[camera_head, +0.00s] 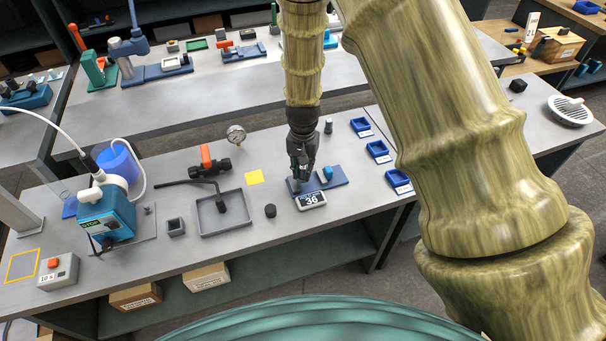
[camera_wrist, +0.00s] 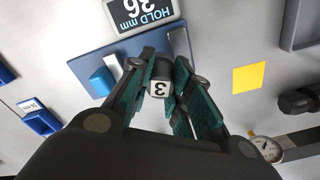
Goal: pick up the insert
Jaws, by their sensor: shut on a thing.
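A small light piece marked "3" (camera_wrist: 159,89), which looks like the insert, sits between the green-padded fingers of my gripper (camera_wrist: 165,95) in the wrist view. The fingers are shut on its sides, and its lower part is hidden. In the head view my gripper (camera_head: 302,172) points down over the blue fixture plate (camera_head: 335,180), and the insert cannot be made out there. The plate also shows in the wrist view (camera_wrist: 85,65). I cannot tell whether the insert touches the plate.
A display reading "HOLD mm 36" (camera_head: 312,199) stands at the plate's front edge. A blue knob (camera_head: 327,173) is on the plate. A black cylinder (camera_head: 270,211) and a grey tray (camera_head: 222,221) lie left. Small blue bins (camera_head: 378,150) stand right. A gauge (camera_head: 236,134) is behind left.

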